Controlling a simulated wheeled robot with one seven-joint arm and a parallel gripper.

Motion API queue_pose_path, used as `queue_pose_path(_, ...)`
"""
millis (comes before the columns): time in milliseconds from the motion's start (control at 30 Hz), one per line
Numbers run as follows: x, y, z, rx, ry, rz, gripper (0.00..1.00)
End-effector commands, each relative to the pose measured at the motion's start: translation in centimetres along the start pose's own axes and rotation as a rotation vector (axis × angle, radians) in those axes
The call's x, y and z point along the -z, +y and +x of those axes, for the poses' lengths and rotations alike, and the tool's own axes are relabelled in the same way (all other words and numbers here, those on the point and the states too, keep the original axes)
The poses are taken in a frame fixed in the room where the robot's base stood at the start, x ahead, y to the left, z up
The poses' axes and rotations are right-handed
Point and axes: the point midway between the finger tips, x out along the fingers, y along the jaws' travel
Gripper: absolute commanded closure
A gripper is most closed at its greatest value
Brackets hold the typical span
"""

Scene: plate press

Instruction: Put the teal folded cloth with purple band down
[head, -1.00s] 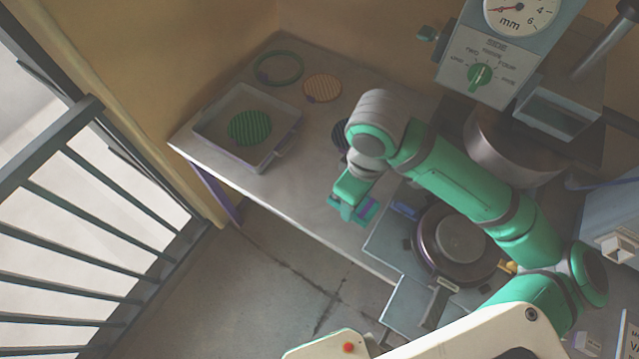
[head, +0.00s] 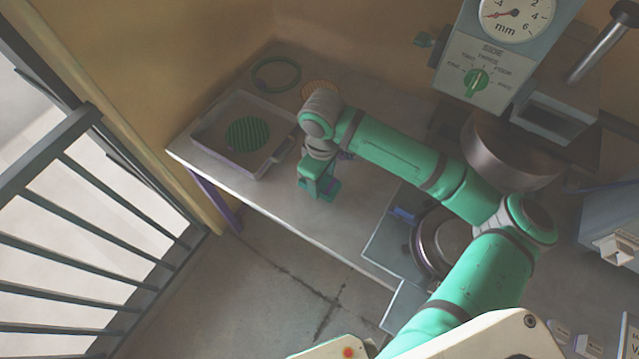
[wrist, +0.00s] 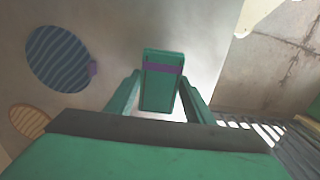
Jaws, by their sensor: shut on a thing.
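The teal folded cloth with a purple band (wrist: 162,92) is between the two fingers of my gripper (wrist: 160,98) in the wrist view. My gripper is shut on it. In the head view my gripper (head: 318,190) is over the front part of the table (head: 350,205), right of the tray. The cloth is mostly hidden there by the gripper. I cannot tell whether the cloth touches the table top.
A tray (head: 258,172) holding a green striped disc (head: 248,134) stands left of my gripper. A green ring (head: 276,74) and a partly hidden orange disc (head: 318,89) lie behind. A dark blue striped disc (wrist: 57,58) lies near the gripper. The press (head: 515,150) stands at the right.

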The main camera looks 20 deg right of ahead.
Motion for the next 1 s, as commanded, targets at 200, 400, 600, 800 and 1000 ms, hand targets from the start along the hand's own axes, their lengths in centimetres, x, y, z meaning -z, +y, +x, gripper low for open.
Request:
queue_pose_path(200, 0.8, 0.5, 1.1, -0.001, 0.0, 0.001, 0.77)
queue_pose_path(400, 0.8, 0.5, 3.9, 0.001, -0.001, 0.002, 0.77)
queue_pose_path(600, 0.9, 0.5, 4.2, 0.0, 0.001, 0.001, 0.77)
queue_pose_path(800, 0.9, 0.5, 4.5, 0.0, 0.0, 0.001, 0.77)
queue_pose_path(1000, 0.9, 0.5, 4.5, -0.001, 0.0, 0.001, 0.34)
